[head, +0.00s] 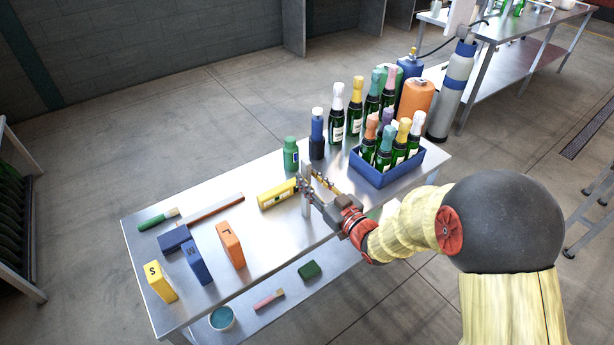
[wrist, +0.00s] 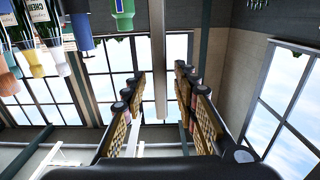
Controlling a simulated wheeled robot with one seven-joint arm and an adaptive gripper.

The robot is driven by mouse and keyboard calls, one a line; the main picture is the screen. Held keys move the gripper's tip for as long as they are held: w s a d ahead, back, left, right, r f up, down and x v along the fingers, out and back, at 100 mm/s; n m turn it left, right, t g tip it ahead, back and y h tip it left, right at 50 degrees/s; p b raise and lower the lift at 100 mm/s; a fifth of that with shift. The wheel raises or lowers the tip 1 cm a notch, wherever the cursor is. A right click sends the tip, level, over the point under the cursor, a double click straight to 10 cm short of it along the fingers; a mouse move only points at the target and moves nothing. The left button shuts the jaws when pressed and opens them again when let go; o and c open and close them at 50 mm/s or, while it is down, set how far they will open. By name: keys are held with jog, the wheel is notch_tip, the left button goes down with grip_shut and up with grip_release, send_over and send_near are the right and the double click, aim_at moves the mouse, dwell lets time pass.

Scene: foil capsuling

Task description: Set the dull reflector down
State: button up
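A narrow, plain grey upright plate (head: 307,200), which looks like the dull reflector, stands near the front of the metal table (head: 285,240). Its lower end appears to meet the tabletop, though I cannot be sure of contact. In the wrist view, which is upside down, a grey bar (wrist: 159,60) that looks like the same plate shows between the fingers. My gripper (head: 311,184) is at the plate's upper part. Its tan-padded fingers (wrist: 160,72) are apart, with a visible gap on each side of the bar.
A blue crate (head: 400,174) of foil-topped bottles is at right. Lettered blocks, including an orange one (head: 231,245), stand at left.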

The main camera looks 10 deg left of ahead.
jog(key=p+v, duration=0.2)
jog(key=v, duration=0.8)
jog(key=w+d+r+m+t+h, duration=0.1)
jog(key=w+d+r+h, duration=0.15)
jog(key=d, duration=0.25)
jog(key=w+d+r+m+h, duration=0.1)
jog(key=w+d+r+h, duration=0.15)
jog(key=d+h, duration=0.2)
jog(key=s+d+r+m+h, duration=0.2)
jog(key=d+h, duration=0.1)
jog(key=d, duration=0.2)
jog(key=s+d+r+m+h, duration=0.2)
jog(key=d+r, duration=0.1)
jog(key=d, duration=0.3)
jog(key=s+d+r+m+g+h, duration=0.1)
jog(key=s+d+m+g, duration=0.1)
jog(key=s, duration=1.1)
jog(key=s+d+r+m+g, duration=0.1)
jog(key=s+d+g, duration=0.3)
jog(key=s, duration=0.9)
jog(key=shift+r+m+g+h, duration=0.3)
jog(key=shift+m+g+h, duration=0.1)
jog(key=shift+m+g, duration=0.1)
jog(key=shift+a, duration=0.1)
